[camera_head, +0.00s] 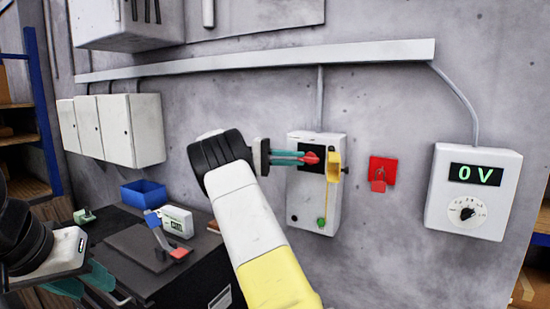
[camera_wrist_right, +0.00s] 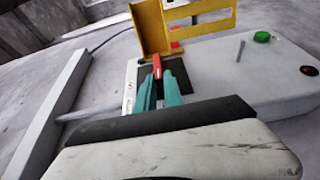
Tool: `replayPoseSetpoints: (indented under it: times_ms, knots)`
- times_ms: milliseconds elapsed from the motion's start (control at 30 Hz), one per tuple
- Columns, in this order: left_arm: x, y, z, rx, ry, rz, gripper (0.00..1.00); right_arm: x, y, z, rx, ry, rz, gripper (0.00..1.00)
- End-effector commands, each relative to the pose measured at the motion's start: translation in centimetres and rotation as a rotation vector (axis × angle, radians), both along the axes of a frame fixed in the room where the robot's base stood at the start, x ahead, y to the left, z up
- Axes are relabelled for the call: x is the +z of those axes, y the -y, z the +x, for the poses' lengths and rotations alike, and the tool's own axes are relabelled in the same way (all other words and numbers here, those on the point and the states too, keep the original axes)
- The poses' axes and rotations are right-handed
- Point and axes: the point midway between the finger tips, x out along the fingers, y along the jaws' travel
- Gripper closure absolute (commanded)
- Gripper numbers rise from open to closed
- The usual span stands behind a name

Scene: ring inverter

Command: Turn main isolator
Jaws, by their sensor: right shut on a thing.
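The main isolator is a white wall box (camera_head: 302,205) with a black plate and a red handle (camera_head: 311,158). A yellow flap (camera_head: 334,165) stands out from its right side. My right gripper (camera_head: 300,157) reaches in from the left, its teal fingers shut on the red handle. In the right wrist view the fingers (camera_wrist_right: 160,88) close on the red handle (camera_wrist_right: 157,66), beside the yellow flap (camera_wrist_right: 152,30). My left gripper (camera_head: 85,280) is low at the left, away from the box, with its teal fingers apart and empty.
A red lock-like part (camera_head: 381,172) is on the wall to the right. A meter (camera_head: 500,195) there reads 0 V. At the left a dark bench (camera_head: 150,262) holds a blue bin (camera_head: 145,193) and a small device (camera_head: 177,221). The isolator box has a green button (camera_head: 321,222).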

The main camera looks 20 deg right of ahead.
Motion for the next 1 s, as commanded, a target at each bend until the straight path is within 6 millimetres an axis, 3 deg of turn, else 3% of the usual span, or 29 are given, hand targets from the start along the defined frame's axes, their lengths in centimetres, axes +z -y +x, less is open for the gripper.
replayPoseSetpoints:
  times_ms: [567,600,700,1000]
  knots:
    - [0.00,0.00,0.00,0.000,0.000,0.000,0.64,-0.22,0.03,0.01,0.000,-0.024,-0.018,1.00]
    - [0.00,0.00,0.00,0.000,0.000,0.000,0.64,-0.22,0.04,0.00,0.000,-0.024,-0.018,0.82]
    - [0.00,0.00,0.00,0.000,0.000,0.000,0.64,-0.21,0.03,0.01,0.000,-0.024,-0.018,0.66]
    - [0.00,0.00,0.00,0.000,0.000,0.000,0.64,-0.17,-0.05,0.05,0.000,-0.023,-0.019,0.66]
